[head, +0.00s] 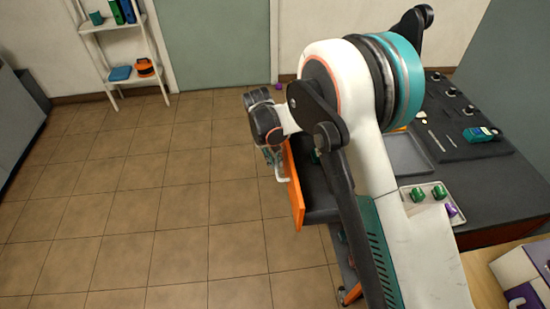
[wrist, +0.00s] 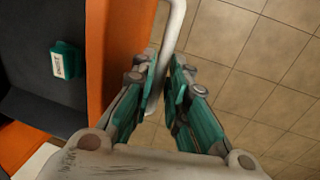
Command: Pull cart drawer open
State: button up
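The cart drawer stands pulled out from the cart, its orange front (head: 297,188) facing left in the head view. In the wrist view the orange front (wrist: 120,45) runs along the left side. Its pale bar handle (wrist: 171,38) passes between my fingers. My gripper (wrist: 165,82) has its teal fingers close together around the handle, though a thin gap shows by the right finger. In the head view my gripper (head: 270,155) is at the outer side of the drawer front, partly hidden by my wrist. My arm hides much of the cart.
A teal labelled box (wrist: 68,62) lies in the dark drawer. A grey tray (head: 408,152) and a tray with green and purple parts (head: 430,206) are on the dark worktop (head: 500,185). Tiled floor (head: 150,200) left of the drawer is clear. A white shelf (head: 105,50) stands far back.

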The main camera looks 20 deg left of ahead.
jog(key=shift+o, duration=0.7)
jog(key=shift+r, duration=0.1)
notch_tip(320, 180, up, 12)
jog(key=a, duration=0.2)
jog(key=shift+s+f, duration=0.2)
jog(key=shift+s, duration=0.25)
